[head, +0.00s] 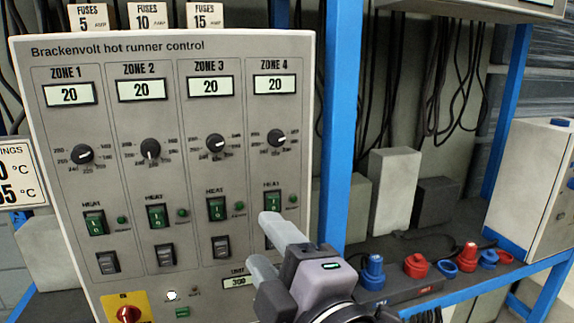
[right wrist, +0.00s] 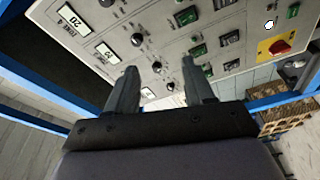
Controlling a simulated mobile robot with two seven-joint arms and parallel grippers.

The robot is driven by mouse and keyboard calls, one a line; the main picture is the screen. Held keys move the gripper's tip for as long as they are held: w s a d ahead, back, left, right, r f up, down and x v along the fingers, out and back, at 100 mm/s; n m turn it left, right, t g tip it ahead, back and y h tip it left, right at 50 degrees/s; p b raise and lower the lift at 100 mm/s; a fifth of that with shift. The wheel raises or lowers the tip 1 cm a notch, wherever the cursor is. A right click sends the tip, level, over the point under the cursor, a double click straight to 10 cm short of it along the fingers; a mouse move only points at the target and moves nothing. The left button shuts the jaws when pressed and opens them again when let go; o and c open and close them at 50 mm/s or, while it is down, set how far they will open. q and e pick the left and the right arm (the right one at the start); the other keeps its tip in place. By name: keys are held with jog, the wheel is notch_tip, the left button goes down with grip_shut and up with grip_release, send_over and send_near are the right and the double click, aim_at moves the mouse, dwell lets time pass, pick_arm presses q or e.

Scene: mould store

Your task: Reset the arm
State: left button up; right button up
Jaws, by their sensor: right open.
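My right gripper (head: 266,243) is in front of the lower right part of the hot runner control panel (head: 180,180), by the zone 4 column. Its two grey fingers are apart with nothing between them. In the right wrist view the open fingers (right wrist: 160,92) point toward the panel face (right wrist: 215,15). In the head view the gripper covers part of the zone 4 lower switch and the area beside the limit display (head: 238,282). I cannot tell whether a finger touches the panel. My left gripper is in neither view.
A blue rack post (head: 340,120) stands close right of the panel. Grey blocks (head: 393,190) and red and blue connectors (head: 415,266) sit on the shelf to the right. Cables (head: 450,90) hang behind. A red knob on a yellow plate (head: 128,312) is at the panel's lower left.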

jog(key=w+d+f+h, duration=0.3)
jog(key=d, duration=0.3)
jog(key=w+d+f+h, duration=0.2)
jog(key=d+f, duration=0.2)
jog(key=d, duration=0.3)
jog(key=s+d+f+m+g, duration=0.1)
jog(key=d+f+m+g, duration=0.15)
jog(key=f, duration=0.65)
jog(key=d+f+m+g, duration=0.1)
jog(key=d+f+m, duration=0.2)
jog(key=f, duration=0.6)
jog(key=s+d+f+m+g+h, duration=0.1)
jog(key=s+d+f+m+g, duration=0.1)
jog(key=s+d+f+m, duration=0.4)
jog(key=s+d+f+m+g+h, duration=0.1)
jog(key=s+d+f+m, duration=0.1)
jog(key=s+d+f, duration=0.8)
jog(key=a+f+m, duration=0.2)
jog(key=a+m, duration=0.2)
jog(key=a, duration=0.8)
notch_tip(320, 180, up, 6)
jog(key=p, duration=0.7)
jog(key=shift+w+r, duration=0.25)
jog(key=shift+a+m+t, duration=0.1)
jog(key=shift+m+t, duration=0.15)
